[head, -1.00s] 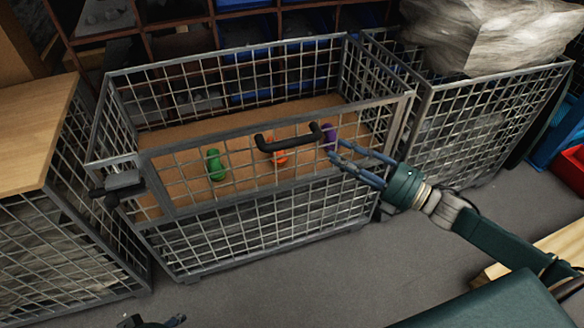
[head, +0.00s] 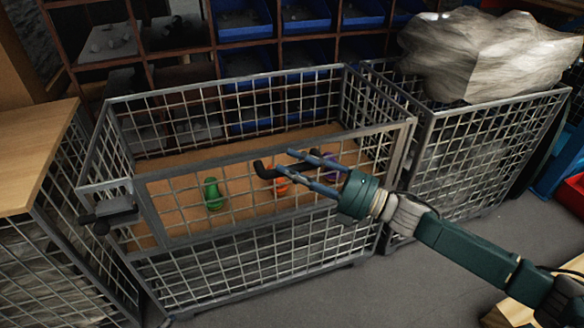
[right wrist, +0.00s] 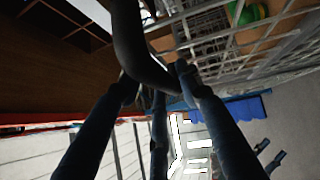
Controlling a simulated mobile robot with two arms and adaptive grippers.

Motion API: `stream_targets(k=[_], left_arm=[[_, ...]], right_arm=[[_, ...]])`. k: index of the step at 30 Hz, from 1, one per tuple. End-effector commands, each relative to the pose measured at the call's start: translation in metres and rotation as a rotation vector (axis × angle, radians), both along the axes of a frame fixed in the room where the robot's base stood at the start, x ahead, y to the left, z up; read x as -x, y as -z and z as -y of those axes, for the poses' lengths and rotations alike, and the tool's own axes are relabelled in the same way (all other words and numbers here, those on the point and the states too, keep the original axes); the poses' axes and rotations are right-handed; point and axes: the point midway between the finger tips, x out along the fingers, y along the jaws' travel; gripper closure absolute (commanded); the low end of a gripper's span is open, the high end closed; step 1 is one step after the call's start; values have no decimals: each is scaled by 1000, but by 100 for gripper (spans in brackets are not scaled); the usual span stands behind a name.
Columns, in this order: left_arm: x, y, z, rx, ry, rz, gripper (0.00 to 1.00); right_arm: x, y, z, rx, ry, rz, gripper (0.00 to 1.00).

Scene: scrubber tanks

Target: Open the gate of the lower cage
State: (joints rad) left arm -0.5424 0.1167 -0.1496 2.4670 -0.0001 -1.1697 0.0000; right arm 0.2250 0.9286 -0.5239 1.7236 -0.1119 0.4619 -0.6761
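The lower cage (head: 250,285) is a grey wire-mesh box with an open top and a brown floor inside. Its gate (head: 180,201) is the framed upper front panel, upright and in line with the front. A black bar handle (head: 262,171) sits near the gate's top edge. A dark latch (head: 108,214) is at the gate's left end. My right gripper (head: 287,163) is at the handle's right part, its fingers apart and partly covering it. In the right wrist view the handle (right wrist: 131,45) passes by the fingertips (right wrist: 155,80); contact is unclear. My left gripper is out of view.
Green (head: 213,194), orange (head: 282,180) and purple (head: 330,165) objects are inside the cage. A taller cage (head: 470,150) with a wrapped bulky load (head: 490,55) stands right. A wood-topped cage (head: 35,160) stands left. Grey floor (head: 400,285) is clear in front.

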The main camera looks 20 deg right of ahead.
Motion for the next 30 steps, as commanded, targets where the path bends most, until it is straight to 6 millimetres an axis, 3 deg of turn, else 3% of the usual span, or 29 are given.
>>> stream_targets(k=[11, 16, 25, 30], left_arm=[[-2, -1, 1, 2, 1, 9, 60], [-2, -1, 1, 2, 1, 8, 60], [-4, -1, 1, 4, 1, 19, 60], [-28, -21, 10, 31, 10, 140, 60]], right_arm=[[-3, -1, -4, 0, 0, 0, 68], [-3, 0, -3, 1, 0, -1, 100], [-3, 1, -3, 2, 2, 3, 100], [-1, 4, -3, 3, 2, 18, 100]])
